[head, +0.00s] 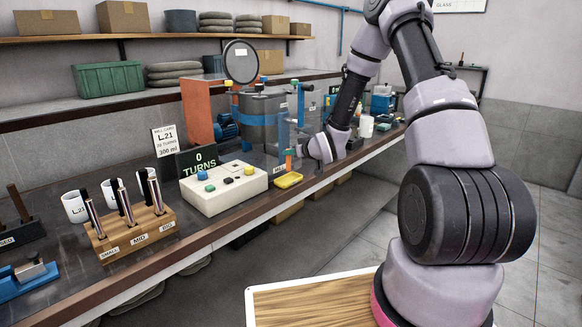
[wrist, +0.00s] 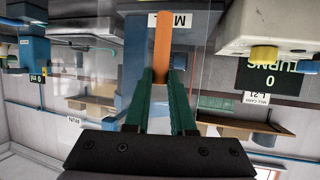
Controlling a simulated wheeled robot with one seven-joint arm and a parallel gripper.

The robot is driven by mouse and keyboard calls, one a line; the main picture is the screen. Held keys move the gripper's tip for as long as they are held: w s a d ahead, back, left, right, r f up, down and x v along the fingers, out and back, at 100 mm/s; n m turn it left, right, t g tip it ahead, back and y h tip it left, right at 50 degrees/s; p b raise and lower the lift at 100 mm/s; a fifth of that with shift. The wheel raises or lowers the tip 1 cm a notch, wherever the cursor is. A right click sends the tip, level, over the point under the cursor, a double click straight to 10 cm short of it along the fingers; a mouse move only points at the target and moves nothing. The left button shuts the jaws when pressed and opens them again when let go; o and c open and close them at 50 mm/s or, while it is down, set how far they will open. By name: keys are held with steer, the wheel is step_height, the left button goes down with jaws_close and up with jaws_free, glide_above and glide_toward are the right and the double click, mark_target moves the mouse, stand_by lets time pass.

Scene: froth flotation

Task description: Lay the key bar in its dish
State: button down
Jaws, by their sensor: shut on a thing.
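My gripper (wrist: 160,85) is shut on the orange key bar (wrist: 162,45); its green fingers pinch the bar's near end, and the bar sticks out beyond them in the wrist view. In the head view my gripper (head: 293,152) is at the bench front, to the right of the white control box. A small orange part of the key bar (head: 289,163) shows there, just above the yellow dish (head: 288,180). The dish is a shallow tray near the bench's front edge, and no bar shows in it. I cannot pick out the dish in the wrist view.
The white control box (head: 224,190) with coloured buttons stands left of the dish. A grey mill drum (head: 262,118) in a frame with an orange panel (head: 197,112) stands behind. A wooden rack (head: 130,232) and mugs are at the left. The bench's front edge is close.

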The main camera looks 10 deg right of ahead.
mark_target(290, 163)
step_height(290, 163, down, 4)
steer(key=shift+f, duration=0.25)
steer(key=c, duration=0.8)
jaws_free()
steer(key=shift+f, duration=0.1)
steer(key=shift+o, duration=0.2)
